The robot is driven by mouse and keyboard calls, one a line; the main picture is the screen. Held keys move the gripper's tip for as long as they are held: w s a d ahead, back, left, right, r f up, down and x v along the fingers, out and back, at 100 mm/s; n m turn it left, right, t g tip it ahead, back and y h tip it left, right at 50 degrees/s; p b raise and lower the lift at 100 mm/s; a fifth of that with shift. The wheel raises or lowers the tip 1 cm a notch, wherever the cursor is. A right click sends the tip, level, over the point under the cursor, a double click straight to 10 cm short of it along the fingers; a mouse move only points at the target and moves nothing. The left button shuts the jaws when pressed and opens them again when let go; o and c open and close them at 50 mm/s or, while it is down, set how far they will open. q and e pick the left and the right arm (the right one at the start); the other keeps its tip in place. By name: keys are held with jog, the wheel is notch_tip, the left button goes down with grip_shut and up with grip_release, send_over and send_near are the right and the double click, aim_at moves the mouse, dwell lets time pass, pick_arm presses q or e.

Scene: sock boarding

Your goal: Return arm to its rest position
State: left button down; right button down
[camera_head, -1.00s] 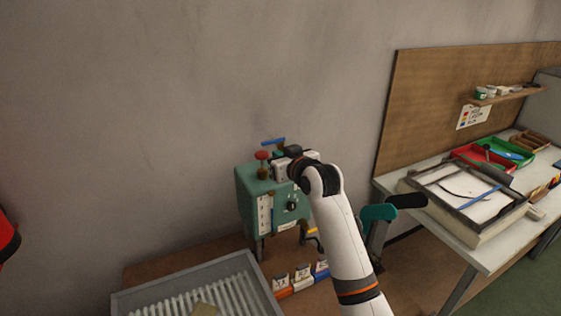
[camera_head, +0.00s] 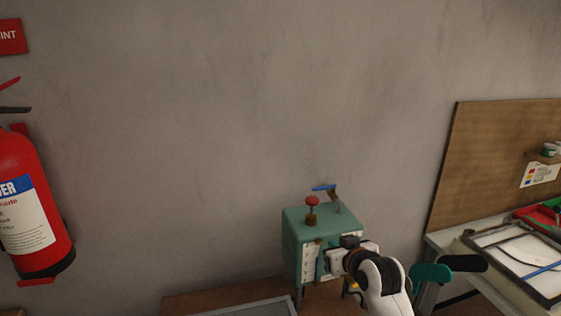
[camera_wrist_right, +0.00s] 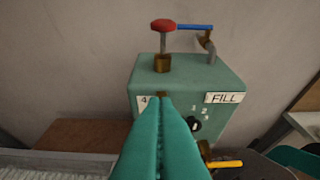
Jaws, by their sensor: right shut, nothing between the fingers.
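My right arm comes up from the bottom in the head view, with its right gripper (camera_head: 325,262) in front of the green machine (camera_head: 318,224). In the right wrist view the two teal fingers (camera_wrist_right: 160,104) are pressed together with nothing between them, and the green machine (camera_wrist_right: 188,84) stands behind them. The fingers hide part of its front; I cannot tell whether they touch it. A red knob (camera_wrist_right: 163,25) and a blue-handled tap (camera_wrist_right: 193,27) are on its top. A "FILL" label and a black dial (camera_wrist_right: 194,124) are on its front. My left gripper is not in view.
A red fire extinguisher (camera_head: 32,205) hangs on the wall at the left. A table with a framed board (camera_head: 515,262) stands at the right. The wall above the machine is clear.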

jog(key=s+d+f+g, duration=0.1)
jog(key=s+f+g, duration=0.3)
jog(key=s+f, duration=1.05)
jog(key=s+d+f+g+h, duration=0.1)
jog(key=s+f+g, duration=0.15)
jog(key=s, duration=0.95)
jog(key=s+d+f+g+h, duration=0.1)
jog(key=s+g, duration=0.2)
jog(key=s, duration=0.9)
notch_tip(320, 180, down, 28)
jog(key=g+b, duration=0.1)
jog(key=b, duration=0.3)
jog(key=s+d+f+g+b, duration=0.1)
jog(key=s+d+f+b, duration=0.1)
jog(key=s+f, duration=1.6)
notch_tip(320, 180, down, 4)
jog(key=shift+d+r+b, duration=0.15)
jog(key=shift+d+b, duration=0.05)
jog(key=shift+b, duration=0.7)
jog(key=shift+g, duration=0.25)
